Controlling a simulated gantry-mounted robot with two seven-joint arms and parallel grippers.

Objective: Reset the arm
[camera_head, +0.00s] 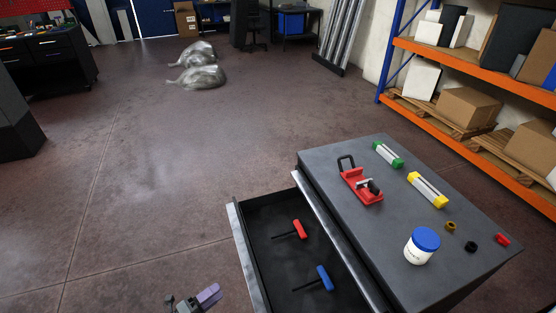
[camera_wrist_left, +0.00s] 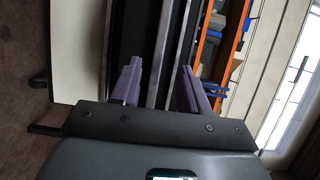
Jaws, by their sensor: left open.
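My left gripper (camera_head: 208,298) shows at the bottom edge of the head view, left of the open drawer and apart from it. In the left wrist view its two purple fingers (camera_wrist_left: 160,85) stand apart with nothing between them. The rest of my left arm is out of the head view. My right gripper is in neither view.
An open drawer (camera_head: 262,263) holds a red-handled tool (camera_head: 299,229) and a blue-handled tool (camera_head: 324,278). The grey cabinet top (camera_head: 370,228) carries a red clamp (camera_head: 358,187), a blue-lidded jar (camera_head: 420,248) and several small parts.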

